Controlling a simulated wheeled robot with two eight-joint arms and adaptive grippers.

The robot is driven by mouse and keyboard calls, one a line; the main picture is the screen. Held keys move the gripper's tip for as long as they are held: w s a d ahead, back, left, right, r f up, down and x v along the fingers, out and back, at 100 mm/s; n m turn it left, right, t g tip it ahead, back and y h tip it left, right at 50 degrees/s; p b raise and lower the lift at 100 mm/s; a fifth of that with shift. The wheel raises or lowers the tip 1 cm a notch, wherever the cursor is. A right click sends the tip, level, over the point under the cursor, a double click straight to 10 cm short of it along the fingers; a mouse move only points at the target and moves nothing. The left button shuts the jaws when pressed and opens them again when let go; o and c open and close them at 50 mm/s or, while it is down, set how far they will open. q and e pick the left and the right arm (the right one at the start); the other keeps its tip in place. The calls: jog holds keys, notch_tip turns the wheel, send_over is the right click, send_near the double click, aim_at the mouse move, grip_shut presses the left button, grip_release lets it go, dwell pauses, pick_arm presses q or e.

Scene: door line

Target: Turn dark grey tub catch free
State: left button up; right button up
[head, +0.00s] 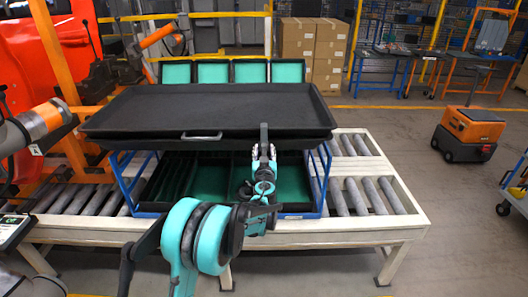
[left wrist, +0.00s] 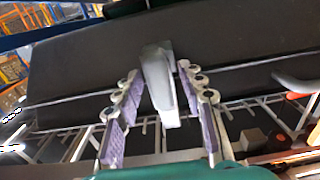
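The black tub (head: 200,105) lies flat on top of a blue rack, with a light handle (head: 203,136) on its front wall. A grey catch (left wrist: 160,78) sits at the tub's edge in the left wrist view, as a short upright bar. My left gripper (head: 264,150) is at the tub's front wall, right of the handle. In the left wrist view its purple-padded fingers (left wrist: 158,100) are apart, one on each side of the catch. The right finger looks very close to the catch; I cannot tell whether it touches. My right gripper is not in view.
The blue rack (head: 324,180) stands on a roller conveyor (head: 390,222) and holds green-lined compartments (head: 210,185) under the tub. Green panels (head: 212,72) stand behind it. An orange cart (head: 468,130) is on the floor at right. The floor between cart and conveyor is clear.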

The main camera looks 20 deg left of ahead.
pick_arm(q)
grip_shut()
jog(key=m, duration=0.4)
jog(key=shift+d+m+b, duration=0.1)
jog(key=shift+m+b, duration=0.2)
jog(key=m, duration=0.4)
jog(key=shift+d+f+m, duration=0.1)
jog(key=shift+f+m, duration=0.05)
jog(key=shift+m, duration=0.15)
jog(key=m+b, duration=0.1)
jog(key=m, duration=0.3)
jog(key=shift+f, duration=0.1)
jog(key=shift+m, duration=2.4)
jog(key=shift+f, duration=0.1)
